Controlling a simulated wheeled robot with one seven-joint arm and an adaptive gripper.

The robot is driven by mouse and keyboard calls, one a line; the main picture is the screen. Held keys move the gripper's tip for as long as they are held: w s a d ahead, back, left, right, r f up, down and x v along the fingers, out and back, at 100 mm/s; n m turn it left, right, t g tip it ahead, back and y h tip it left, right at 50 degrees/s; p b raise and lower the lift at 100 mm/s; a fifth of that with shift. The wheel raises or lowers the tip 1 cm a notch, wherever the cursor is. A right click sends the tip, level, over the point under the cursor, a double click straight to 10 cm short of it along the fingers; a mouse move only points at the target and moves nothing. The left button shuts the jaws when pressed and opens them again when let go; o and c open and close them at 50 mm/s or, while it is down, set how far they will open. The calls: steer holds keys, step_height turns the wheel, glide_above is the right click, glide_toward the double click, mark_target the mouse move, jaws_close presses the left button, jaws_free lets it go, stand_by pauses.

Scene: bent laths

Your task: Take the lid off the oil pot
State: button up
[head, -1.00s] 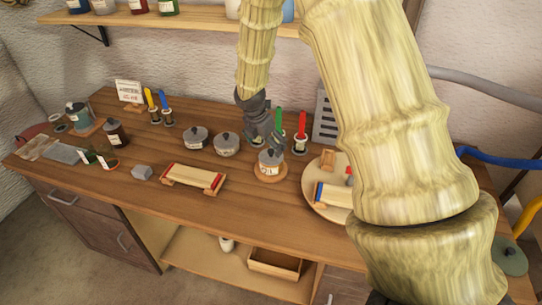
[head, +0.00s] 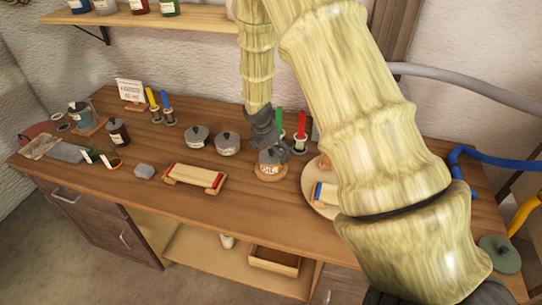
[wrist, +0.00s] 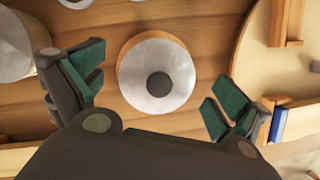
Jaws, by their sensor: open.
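The oil pot (head: 270,168) is a small grey pot with a pale label, standing on a round wooden coaster. Its grey lid (wrist: 150,65) shows from above in the wrist view as a round disc with a dark knob (wrist: 159,84) at its centre. The lid sits on the pot. My gripper (head: 271,151) is just above the pot and hides part of its top in the head view. In the wrist view my gripper (wrist: 157,90) is open, with a finger pad on either side of the lid and clear of it.
Two similar lidded pots (head: 197,136) (head: 228,144) stand to the left. Green- and red-handled tools (head: 300,133) stand close behind. A round board (head: 312,195) with a wooden piece lies to the right. A wooden rack (head: 195,178) lies front left.

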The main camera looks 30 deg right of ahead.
steer(key=c, duration=1)
